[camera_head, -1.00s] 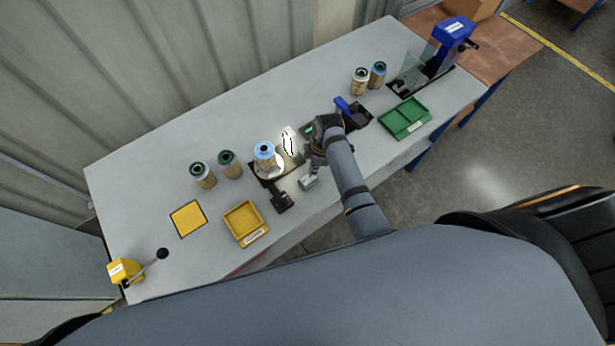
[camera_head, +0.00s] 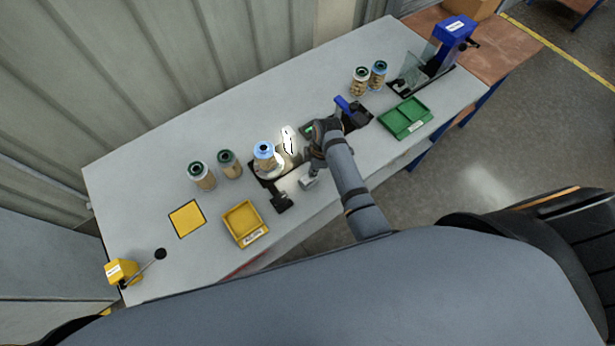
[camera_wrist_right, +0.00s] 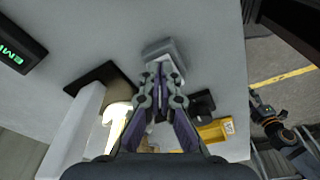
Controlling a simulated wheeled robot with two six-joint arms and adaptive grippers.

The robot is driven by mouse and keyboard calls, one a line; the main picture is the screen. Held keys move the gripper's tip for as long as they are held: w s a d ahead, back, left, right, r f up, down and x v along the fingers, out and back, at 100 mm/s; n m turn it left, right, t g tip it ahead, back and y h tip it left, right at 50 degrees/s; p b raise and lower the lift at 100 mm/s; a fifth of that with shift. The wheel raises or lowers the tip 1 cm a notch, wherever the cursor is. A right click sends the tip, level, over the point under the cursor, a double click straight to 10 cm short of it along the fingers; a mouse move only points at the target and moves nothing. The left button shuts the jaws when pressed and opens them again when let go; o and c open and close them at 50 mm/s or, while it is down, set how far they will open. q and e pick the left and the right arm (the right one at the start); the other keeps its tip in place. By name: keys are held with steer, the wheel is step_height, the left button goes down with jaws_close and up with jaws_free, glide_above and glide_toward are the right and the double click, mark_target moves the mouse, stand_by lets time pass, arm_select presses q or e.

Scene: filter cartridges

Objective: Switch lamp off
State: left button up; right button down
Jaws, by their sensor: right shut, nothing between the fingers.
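The lamp (camera_head: 289,141) glows bright white behind the fixture in the head view, and bright light also shows at lower left in the wrist view (camera_wrist_right: 117,112). A small grey box (camera_head: 309,183), perhaps the lamp's switch, sits at the table's front edge. It also shows just ahead of the fingertips in the wrist view (camera_wrist_right: 165,53). My right gripper (camera_wrist_right: 161,72) is shut and empty, pointing at this box; I cannot tell whether it touches. A dark arm end at the right of the wrist view looks like my left gripper (camera_wrist_right: 262,108); its fingers are unclear.
A blue-topped cartridge (camera_head: 264,152) stands on the fixture left of my right arm. Green-topped cartridges (camera_head: 229,162), a yellow tray (camera_head: 243,224) and a yellow mat (camera_head: 187,218) are further left. A green tray (camera_head: 405,118) and blue-handled device (camera_head: 346,106) are right.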

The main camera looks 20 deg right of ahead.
step_height(320, 180, up, 3)
steer(key=p, duration=0.3)
steer(key=shift+f, duration=0.1)
steer(key=shift+r+b, duration=0.2)
steer(key=shift+b, duration=0.1)
steer(key=shift+r, duration=1.85)
